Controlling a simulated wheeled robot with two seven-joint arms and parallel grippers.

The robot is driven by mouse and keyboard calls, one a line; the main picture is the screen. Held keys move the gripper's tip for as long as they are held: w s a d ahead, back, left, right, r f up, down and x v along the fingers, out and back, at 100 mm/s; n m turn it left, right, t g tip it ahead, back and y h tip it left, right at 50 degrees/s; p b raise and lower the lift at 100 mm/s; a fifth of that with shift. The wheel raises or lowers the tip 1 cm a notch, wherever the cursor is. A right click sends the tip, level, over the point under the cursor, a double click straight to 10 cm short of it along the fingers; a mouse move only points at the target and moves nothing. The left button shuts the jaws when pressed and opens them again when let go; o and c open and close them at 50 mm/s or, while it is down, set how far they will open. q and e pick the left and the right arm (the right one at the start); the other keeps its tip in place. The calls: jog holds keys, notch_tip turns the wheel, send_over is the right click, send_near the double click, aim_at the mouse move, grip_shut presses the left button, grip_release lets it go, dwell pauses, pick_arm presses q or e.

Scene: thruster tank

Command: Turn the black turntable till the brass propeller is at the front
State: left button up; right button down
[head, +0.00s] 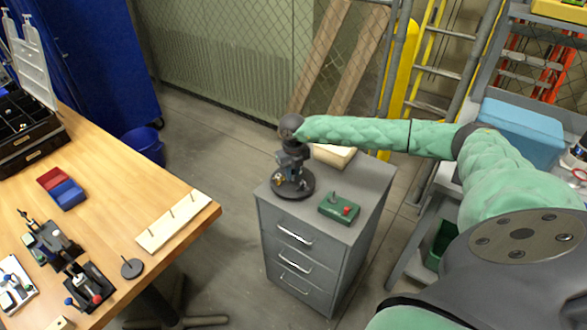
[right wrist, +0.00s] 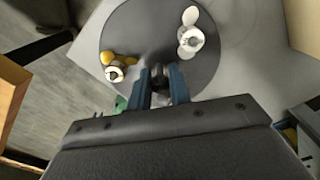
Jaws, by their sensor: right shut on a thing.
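The black turntable (head: 293,195) lies on top of the grey drawer cabinet, and it fills the upper middle of the right wrist view (right wrist: 140,25). The brass propeller (right wrist: 122,59) sits on its left part in the wrist view; in the head view it is a small yellowish shape (head: 278,179) at the disc's left. A silver-white propeller (right wrist: 190,33) sits across the disc from it. My right gripper (right wrist: 160,84) points down over the disc, its blue fingers shut on a dark round peg (right wrist: 158,71) at the disc. My left gripper is not in view.
A pale wooden block (head: 335,157) lies behind. The wooden table (head: 110,215) stands at the left, with floor between.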

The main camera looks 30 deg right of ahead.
aim_at(293, 170)
jog(key=shift+n+b, duration=1.15)
jog(key=shift+n, duration=0.55)
jog(key=c, duration=1.4)
grip_release()
jog(key=shift+o, duration=0.2)
jog(key=shift+r, duration=0.2)
jog(key=shift+r+p, duration=1.55)
jog(key=shift+r, duration=2.8)
